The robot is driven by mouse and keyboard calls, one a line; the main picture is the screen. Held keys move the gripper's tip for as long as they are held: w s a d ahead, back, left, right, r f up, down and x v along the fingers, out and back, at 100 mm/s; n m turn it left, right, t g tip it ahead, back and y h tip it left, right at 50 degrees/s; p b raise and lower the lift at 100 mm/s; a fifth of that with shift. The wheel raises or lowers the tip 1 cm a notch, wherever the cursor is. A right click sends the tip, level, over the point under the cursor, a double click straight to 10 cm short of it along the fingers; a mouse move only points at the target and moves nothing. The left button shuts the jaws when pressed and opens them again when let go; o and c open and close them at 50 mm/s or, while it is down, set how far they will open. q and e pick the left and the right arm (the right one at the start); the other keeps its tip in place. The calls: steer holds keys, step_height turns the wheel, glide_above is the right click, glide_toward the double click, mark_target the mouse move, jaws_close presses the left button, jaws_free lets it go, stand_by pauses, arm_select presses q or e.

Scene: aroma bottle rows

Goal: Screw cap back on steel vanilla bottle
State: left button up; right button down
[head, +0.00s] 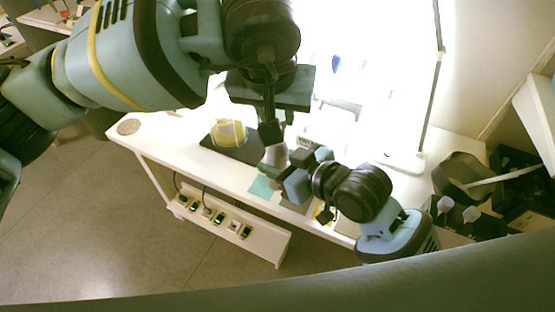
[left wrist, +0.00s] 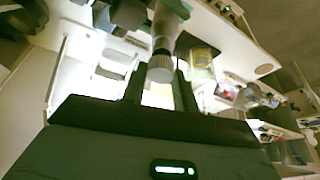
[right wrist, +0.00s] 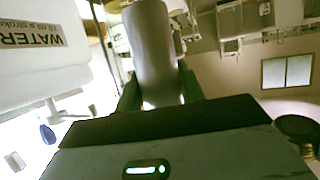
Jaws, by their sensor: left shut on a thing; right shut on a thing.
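The steel vanilla bottle (head: 275,157) is a grey metal cylinder held above the table's front edge. My right gripper (head: 291,172) is shut on its body, which also fills the space between the fingers in the right wrist view (right wrist: 152,50). My left gripper (head: 270,130) points down from above and is shut on the grey ribbed cap (left wrist: 160,69). The cap is in line with the bottle (left wrist: 170,15). A dark band shows between cap and bottle in the left wrist view; I cannot tell whether they touch. In the head view the fingers hide the cap.
A yellowish container (head: 229,132) stands on a dark mat (head: 246,150) left of the bottle. A teal sheet (head: 263,187) lies at the table front. A white WATER-labelled container (right wrist: 35,50) is close by. A lamp post (head: 430,90) stands right. A dark bin (head: 460,172) is further right.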

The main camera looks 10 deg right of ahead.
mark_target(277, 160)
stand_by(0.6)
arm_select(q)
steer(key=shift+f, duration=0.9)
steer(key=shift+f, duration=0.55)
steer(key=m+g+h, duration=0.1)
steer(key=m, duration=0.2)
steer(key=m+h, duration=0.1)
steer(key=m, duration=0.2)
steer(key=m+g, duration=0.1)
steer(key=m, duration=0.3)
steer(key=shift+w+a+g+h, duration=0.2)
steer(key=shift+g+h, duration=0.1)
steer(key=shift+h, duration=0.1)
steer(key=o, duration=0.9)
